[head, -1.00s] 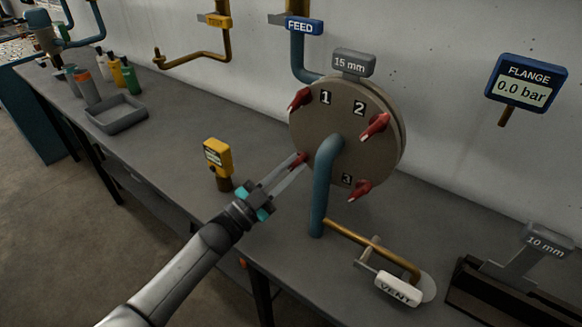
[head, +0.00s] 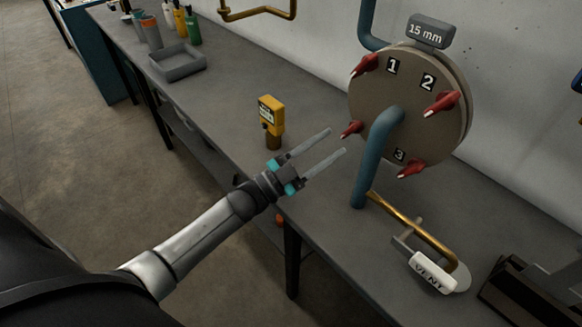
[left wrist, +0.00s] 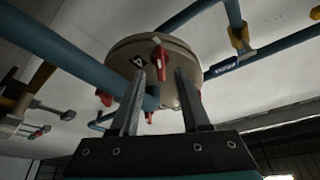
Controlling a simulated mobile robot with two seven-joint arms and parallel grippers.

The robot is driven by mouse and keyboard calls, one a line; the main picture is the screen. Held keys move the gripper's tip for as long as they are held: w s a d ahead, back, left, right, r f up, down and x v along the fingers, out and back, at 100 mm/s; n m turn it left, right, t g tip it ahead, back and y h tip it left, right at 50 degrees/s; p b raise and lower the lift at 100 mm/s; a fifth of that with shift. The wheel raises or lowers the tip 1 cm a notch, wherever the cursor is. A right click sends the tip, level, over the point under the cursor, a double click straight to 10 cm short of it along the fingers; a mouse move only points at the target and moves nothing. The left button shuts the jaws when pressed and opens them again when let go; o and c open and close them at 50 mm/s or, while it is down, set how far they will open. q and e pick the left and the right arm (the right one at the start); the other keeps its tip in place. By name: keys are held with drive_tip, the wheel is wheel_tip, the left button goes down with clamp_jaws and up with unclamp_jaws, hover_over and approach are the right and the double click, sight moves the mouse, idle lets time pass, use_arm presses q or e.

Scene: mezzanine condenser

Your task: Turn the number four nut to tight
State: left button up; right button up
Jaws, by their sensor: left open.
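The round beige flange (head: 385,112) stands upright on the bench with red nuts around its face. The number four nut (head: 351,129) is the lower-left red one; its label is not readable in the head view. In the left wrist view a "4" label sits beside the red nut (left wrist: 160,60), which appears between and beyond my fingers. My left gripper (head: 337,141) is open and empty, its fingertips just short of the nut, apart from it. It also shows in the left wrist view (left wrist: 160,74). My right gripper is not in view.
A blue pipe (head: 370,160) rises in front of the flange, close right of my fingers. A yellow device (head: 271,116) stands on the bench left of them. The brass vent pipe (head: 410,222) with its VENT tag (head: 433,272) is at lower right. A grey tray (head: 178,64) is farther back.

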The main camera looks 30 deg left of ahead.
use_arm(q)
drive_tip(key=v, duration=1.1)
